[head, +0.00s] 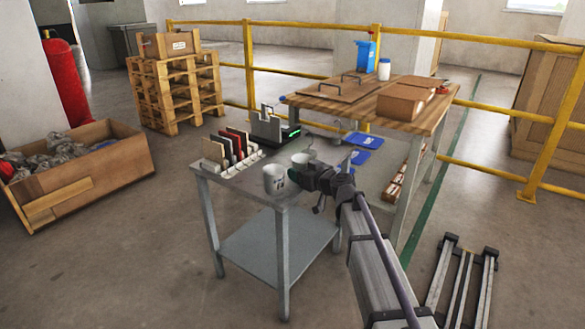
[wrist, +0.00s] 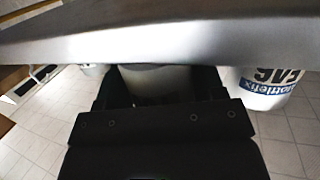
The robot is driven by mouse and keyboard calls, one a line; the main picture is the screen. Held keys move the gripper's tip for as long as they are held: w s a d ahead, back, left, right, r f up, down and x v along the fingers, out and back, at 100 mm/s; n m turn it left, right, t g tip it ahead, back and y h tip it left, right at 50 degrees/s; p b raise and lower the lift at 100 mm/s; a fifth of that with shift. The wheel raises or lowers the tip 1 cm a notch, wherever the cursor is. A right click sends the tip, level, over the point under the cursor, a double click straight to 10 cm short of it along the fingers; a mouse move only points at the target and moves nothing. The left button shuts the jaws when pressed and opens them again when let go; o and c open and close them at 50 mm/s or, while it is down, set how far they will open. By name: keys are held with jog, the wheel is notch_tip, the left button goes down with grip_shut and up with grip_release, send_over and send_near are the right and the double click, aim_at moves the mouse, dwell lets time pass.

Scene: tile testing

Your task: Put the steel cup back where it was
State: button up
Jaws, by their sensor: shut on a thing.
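My gripper (head: 298,174) is over the right end of the grey bench (head: 238,188) in the head view. In the wrist view its dark jaws (wrist: 158,92) are shut on the steel cup (wrist: 155,78), whose grey rounded side shows between them. A wide grey metallic band crosses the top of that view and hides the cup's upper part; I cannot tell whether it belongs to the cup. A pale cup shape (head: 302,158) shows just behind the gripper in the head view. Whether the cup touches the bench is hidden.
A wooden-topped table (head: 410,118) stands at the back right. Yellow rails run behind.

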jog(key=x, duration=0.3)
jog(key=r+x, duration=0.1)
jog(key=x, duration=0.1)
jog(key=shift+w+a+f, duration=0.1)
jog(key=shift+w, duration=0.15)
jog(key=shift+s+f+b, duration=0.2)
jog(key=shift+f+b, duration=0.25)
jog(key=shift+r, duration=0.15)
jog(key=o, duration=1)
jog(key=shift+c, duration=0.2)
jog(key=shift+s+d+r, duration=0.1)
jog(key=shift+s+d, duration=0.2)
jog(key=shift+d, duration=0.05)
jog(key=p+v, duration=0.2)
jog(key=v, duration=0.9)
jog(key=s+d+f+m+g+h, duration=0.1)
jog(key=s+d+f+g+h, duration=0.25)
jog(key=s, duration=0.55)
jog(key=s+d+f+m+g+h, duration=0.1)
jog(key=s+d+f+m+g, duration=0.2)
jog(key=s+f, duration=0.55)
jog(key=s+d+f+m+g+h, duration=0.2)
jog(key=s+d+m+g+h, duration=0.2)
jog(key=s+d, duration=0.6)
jog(key=s+g+h, duration=0.1)
jog(key=s+h, duration=0.1)
jog(key=s, duration=0.1)
jog(key=shift+s+f+m+h, duration=0.3)
jog(key=shift+f+m+h, duration=0.05)
jog(key=shift+f+m, duration=0.05)
